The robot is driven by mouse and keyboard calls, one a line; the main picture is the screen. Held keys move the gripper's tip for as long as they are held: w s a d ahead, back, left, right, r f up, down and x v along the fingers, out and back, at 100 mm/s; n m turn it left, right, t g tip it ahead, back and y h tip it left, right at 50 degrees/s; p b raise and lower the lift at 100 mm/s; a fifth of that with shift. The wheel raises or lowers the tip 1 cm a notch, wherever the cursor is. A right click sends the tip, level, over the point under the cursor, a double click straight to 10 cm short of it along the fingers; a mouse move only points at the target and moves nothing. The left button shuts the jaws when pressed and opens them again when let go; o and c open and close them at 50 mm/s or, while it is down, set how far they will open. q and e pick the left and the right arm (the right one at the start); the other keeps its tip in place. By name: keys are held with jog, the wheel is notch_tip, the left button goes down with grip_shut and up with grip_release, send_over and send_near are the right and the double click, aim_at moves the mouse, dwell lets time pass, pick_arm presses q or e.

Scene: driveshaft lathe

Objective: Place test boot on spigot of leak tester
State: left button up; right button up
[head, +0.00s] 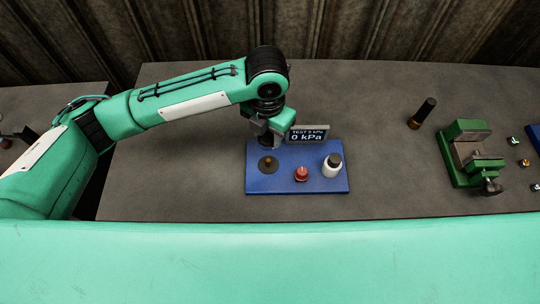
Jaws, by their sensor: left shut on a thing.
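The leak tester is a blue base plate (285,187) on the grey bench, with a display (308,134) reading 0 kPa at its back edge. Its spigot (267,161) is a small brass-coloured stub on a dark round disc at the plate's left. My left gripper (268,137) points down over the back left of the plate, just behind the spigot. It is shut on a dark piece, probably the test boot, which is mostly hidden by the gripper. I cannot tell its height above the plate. My right gripper is not in view.
The plate also carries a red button (301,173) and a white bottle (332,169) with a dark top. A dark cylinder (424,110) with a brass-coloured end and a green vise (465,155) are to the right. Small parts (524,162) lie at far right. Bench left of the plate is clear.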

pick_arm(q)
jog(key=p, duration=0.1)
send_over(268, 160)
notch_tip(268, 160, down, 8)
jog(key=shift+r, duration=0.2)
notch_tip(268, 160, down, 4)
jog(key=shift+f+p, duration=0.25)
jog(key=shift+p, duration=0.4)
jog(key=shift+f, duration=0.35)
jog(key=shift+f, duration=0.2)
jog(key=o, duration=1)
jog(key=shift+r, duration=0.1)
